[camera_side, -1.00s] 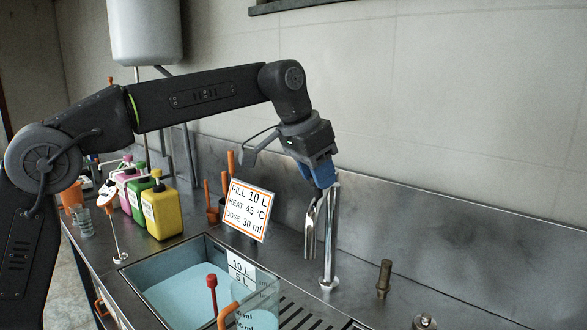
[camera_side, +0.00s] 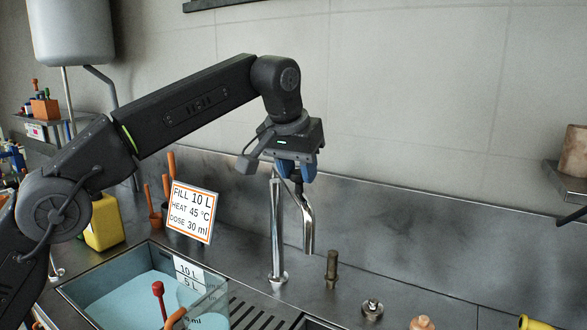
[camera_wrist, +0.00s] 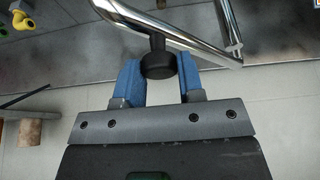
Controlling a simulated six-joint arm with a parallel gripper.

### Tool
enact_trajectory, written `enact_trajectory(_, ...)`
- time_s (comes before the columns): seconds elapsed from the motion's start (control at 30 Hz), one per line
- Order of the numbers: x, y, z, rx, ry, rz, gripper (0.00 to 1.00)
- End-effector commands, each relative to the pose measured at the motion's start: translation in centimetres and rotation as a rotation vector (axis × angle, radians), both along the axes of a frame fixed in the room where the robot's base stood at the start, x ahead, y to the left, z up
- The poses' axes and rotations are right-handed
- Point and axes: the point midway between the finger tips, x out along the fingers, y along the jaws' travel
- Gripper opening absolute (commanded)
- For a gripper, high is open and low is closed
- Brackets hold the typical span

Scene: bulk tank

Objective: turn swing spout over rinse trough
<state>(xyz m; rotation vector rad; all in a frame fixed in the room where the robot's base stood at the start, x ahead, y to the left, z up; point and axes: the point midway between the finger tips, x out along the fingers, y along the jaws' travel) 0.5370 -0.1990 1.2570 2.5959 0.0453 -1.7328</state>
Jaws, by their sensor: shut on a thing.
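The chrome swing spout (camera_side: 306,222) now hangs to the right of its upright column (camera_side: 276,235), its open end pointing down. In the wrist view the spout tube (camera_wrist: 190,38) runs across the top, with a black knob (camera_wrist: 158,60) on it. My gripper (camera_side: 295,172) is at the top of the spout, its blue fingers shut on the knob; they also show in the wrist view (camera_wrist: 158,78). A dark basin edge (camera_side: 312,323), perhaps the rinse trough, is cut off at the bottom of the side view.
A tank (camera_side: 115,290) of pale blue liquid lies front left, with a ribbed drainer (camera_side: 255,312) beside it. A sign (camera_side: 193,212) stands behind it. A short brown post (camera_side: 332,268) stands right of the spout. The wall splashback (camera_side: 430,235) runs behind.

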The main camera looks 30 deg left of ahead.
Motion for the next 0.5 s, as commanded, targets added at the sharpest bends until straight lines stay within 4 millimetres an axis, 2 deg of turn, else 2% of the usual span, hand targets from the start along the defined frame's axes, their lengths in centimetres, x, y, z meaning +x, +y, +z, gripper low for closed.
enact_trajectory(0.37,-0.01,0.01,0.03,0.000,0.002,0.004,0.00)
enact_trajectory(0.4,-0.01,0.01,0.03,0.000,0.002,0.004,0.36)
enact_trajectory(0.5,-0.01,0.01,0.02,0.001,0.002,0.004,0.46)
